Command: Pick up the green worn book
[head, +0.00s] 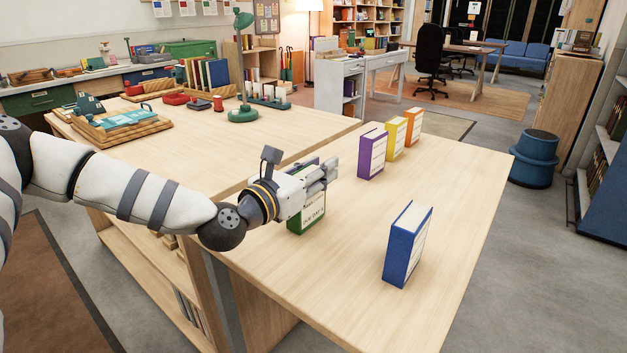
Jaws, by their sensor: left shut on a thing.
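The green book (307,214) is upright near the left edge of the front table, in the head view. Its white label with dark lettering faces me, and my gripper hides its upper part. I cannot tell how worn it is or whether its base touches the table. My left gripper (332,172) reaches in from the left across the top of the green book and is shut on it. The exact finger contact is hard to see. My right gripper is out of view.
A blue book (405,246) stands alone to the right. Purple (371,152), yellow (396,138) and orange (413,126) books stand farther back. A bit of another purple thing shows behind my gripper. The front table (350,270) is bare between the green and blue books.

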